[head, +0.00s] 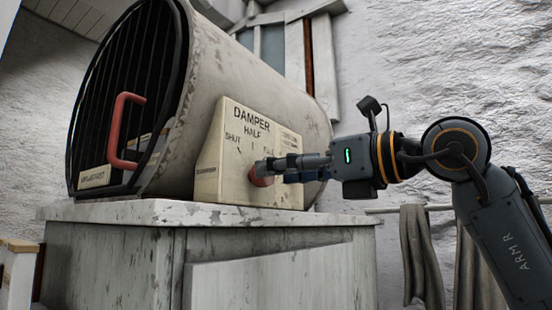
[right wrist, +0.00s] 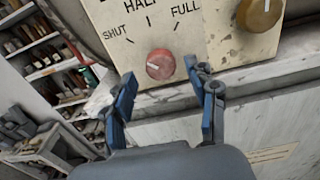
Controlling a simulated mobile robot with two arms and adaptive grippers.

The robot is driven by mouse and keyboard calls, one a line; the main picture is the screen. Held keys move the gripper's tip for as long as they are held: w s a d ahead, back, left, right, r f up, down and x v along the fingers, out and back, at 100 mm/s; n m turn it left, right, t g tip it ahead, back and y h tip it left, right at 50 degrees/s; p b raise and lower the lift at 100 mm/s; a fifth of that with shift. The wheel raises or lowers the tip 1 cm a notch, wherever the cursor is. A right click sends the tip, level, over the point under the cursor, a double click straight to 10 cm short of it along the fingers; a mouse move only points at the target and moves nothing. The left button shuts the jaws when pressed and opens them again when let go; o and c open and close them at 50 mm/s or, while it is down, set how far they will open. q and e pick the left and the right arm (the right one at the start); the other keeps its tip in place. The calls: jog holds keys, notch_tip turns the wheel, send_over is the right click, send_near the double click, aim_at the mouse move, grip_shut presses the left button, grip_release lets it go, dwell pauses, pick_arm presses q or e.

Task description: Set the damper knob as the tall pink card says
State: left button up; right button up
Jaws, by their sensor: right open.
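The damper knob (right wrist: 160,64) is round and red, low on a cream panel (head: 240,140) marked DAMPER with SHUT, HALF and FULL. A pale mark on the knob seems to lie toward the SHUT side, but it is too small to be sure. My right gripper (head: 264,168) is at the knob in the head view and partly hides it. In the right wrist view my right gripper (right wrist: 160,76) is open, its blue fingers on either side of the knob; I cannot tell whether they touch it. No tall pink card shows. My left gripper is out of view.
The panel is on the side of a big worn drum (head: 250,75) with a red handle (head: 122,130), on a whitish cabinet (head: 110,212). An amber knob (right wrist: 258,14) is to the right. Shelves (right wrist: 45,65) stand at left; cloths (head: 420,255) hang at right.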

jog(key=shift+x, duration=0.9)
jog(key=shift+c, duration=0.2)
jog(key=shift+d, duration=0.1)
jog(key=c, duration=1.1)
